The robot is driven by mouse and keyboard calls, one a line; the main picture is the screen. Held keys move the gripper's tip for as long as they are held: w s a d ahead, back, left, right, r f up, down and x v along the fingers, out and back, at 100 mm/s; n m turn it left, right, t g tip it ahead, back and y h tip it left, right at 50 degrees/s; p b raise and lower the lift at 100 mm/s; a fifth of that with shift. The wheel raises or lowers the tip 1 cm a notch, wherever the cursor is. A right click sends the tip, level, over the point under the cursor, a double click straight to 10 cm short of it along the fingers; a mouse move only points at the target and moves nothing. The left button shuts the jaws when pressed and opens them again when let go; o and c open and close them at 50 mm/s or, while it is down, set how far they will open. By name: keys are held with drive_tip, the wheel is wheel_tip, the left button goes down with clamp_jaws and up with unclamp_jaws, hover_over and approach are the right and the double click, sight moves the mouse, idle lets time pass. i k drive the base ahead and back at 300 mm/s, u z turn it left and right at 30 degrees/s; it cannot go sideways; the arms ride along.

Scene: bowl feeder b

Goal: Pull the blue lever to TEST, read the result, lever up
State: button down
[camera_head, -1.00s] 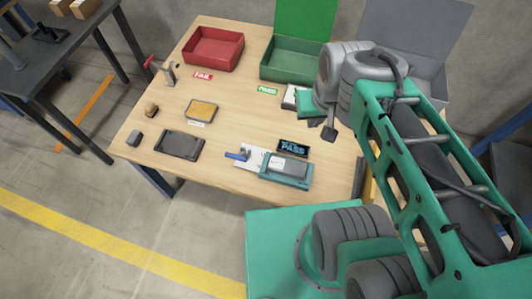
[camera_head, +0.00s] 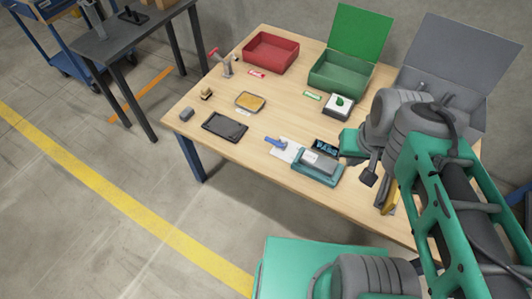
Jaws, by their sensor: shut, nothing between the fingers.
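The test unit (camera_head: 317,166) is a teal and grey device near the front edge of the wooden bench. The blue lever (camera_head: 276,143) is on its left side, beside a white plate; its exact position is too small to tell. A dark display (camera_head: 325,147) behind the unit shows light blue text, too blurred to read surely now; it read PASS a second ago. My gripper (camera_head: 369,176) is shut and empty, to the right of the unit and apart from the lever.
A red bin (camera_head: 271,53), a green lidded bin (camera_head: 340,75) and a grey lidded bin (camera_head: 432,88) stand along the back. A white box with a green button (camera_head: 339,106), a dark tray (camera_head: 225,127) and a yellow-filled dish (camera_head: 250,101) lie on the bench. Yellow items (camera_head: 387,197) are at the right.

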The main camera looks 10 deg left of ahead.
sight(274, 142)
drive_tip(key=u, duration=0.45)
drive_tip(key=i, duration=0.25)
drive_tip(key=u, duration=3.35)
drive_tip(key=k, duration=0.2)
drive_tip(key=z, duration=0.15)
